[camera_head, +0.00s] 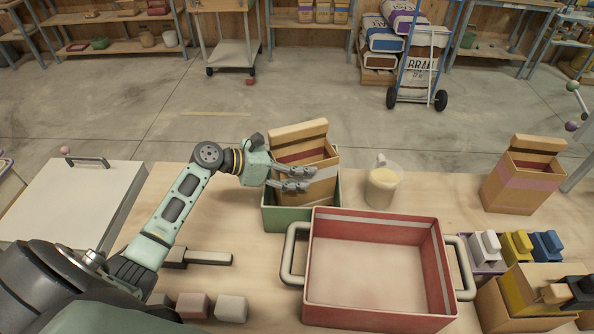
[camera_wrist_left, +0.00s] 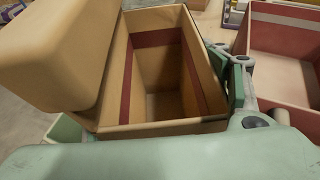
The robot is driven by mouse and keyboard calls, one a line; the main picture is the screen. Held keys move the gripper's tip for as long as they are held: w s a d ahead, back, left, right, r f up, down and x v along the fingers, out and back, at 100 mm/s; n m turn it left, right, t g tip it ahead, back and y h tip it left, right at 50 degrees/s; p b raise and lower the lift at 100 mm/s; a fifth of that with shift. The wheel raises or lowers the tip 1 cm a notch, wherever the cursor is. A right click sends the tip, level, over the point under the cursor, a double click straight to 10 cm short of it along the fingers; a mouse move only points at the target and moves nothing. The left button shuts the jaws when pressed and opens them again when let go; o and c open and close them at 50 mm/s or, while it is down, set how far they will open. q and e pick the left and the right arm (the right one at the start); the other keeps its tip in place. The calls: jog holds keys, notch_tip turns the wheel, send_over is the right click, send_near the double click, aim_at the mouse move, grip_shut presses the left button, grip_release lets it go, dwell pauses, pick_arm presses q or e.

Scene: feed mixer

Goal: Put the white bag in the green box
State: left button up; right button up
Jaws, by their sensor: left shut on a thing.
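A tan open-topped bag (camera_head: 319,186) with a folded-back flap stands upright at the green box (camera_head: 286,221). Its lower part is at the box's opening; whether it rests on the bottom is hidden. My left gripper (camera_head: 303,179) is shut on this bag, with fingers across its side. In the left wrist view the bag (camera_wrist_left: 150,125) looks empty, with a dark red band inside, and a corner of the green box (camera_wrist_left: 64,131) shows at lower left. No bag is plainly white. My right gripper is not in view.
A red tray (camera_head: 380,319) with two handles stands in front of the green box. A jug (camera_head: 382,186) stands to its right. Another tan bag (camera_head: 521,186) stands at the table's right. Small coloured blocks (camera_head: 516,245) sit near it. A white-lidded case (camera_head: 75,200) lies at left.

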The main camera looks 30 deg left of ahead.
pick_arm(q)
notch_tip(320, 180, down, 3)
jog(key=shift+r, duration=0.2)
jog(key=o, duration=0.7)
jog(key=shift+f, duration=0.1)
jog(key=o, duration=0.5)
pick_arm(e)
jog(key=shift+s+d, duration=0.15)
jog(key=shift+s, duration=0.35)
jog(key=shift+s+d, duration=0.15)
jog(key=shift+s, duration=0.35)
pick_arm(q)
jog(key=b+v, duration=0.2)
jog(key=v, duration=0.9)
jog(key=shift+a+r, duration=0.15)
jog(key=shift+r, duration=0.05)
jog(key=shift+s+a+r, duration=0.15)
jog(key=shift+s+r, duration=0.1)
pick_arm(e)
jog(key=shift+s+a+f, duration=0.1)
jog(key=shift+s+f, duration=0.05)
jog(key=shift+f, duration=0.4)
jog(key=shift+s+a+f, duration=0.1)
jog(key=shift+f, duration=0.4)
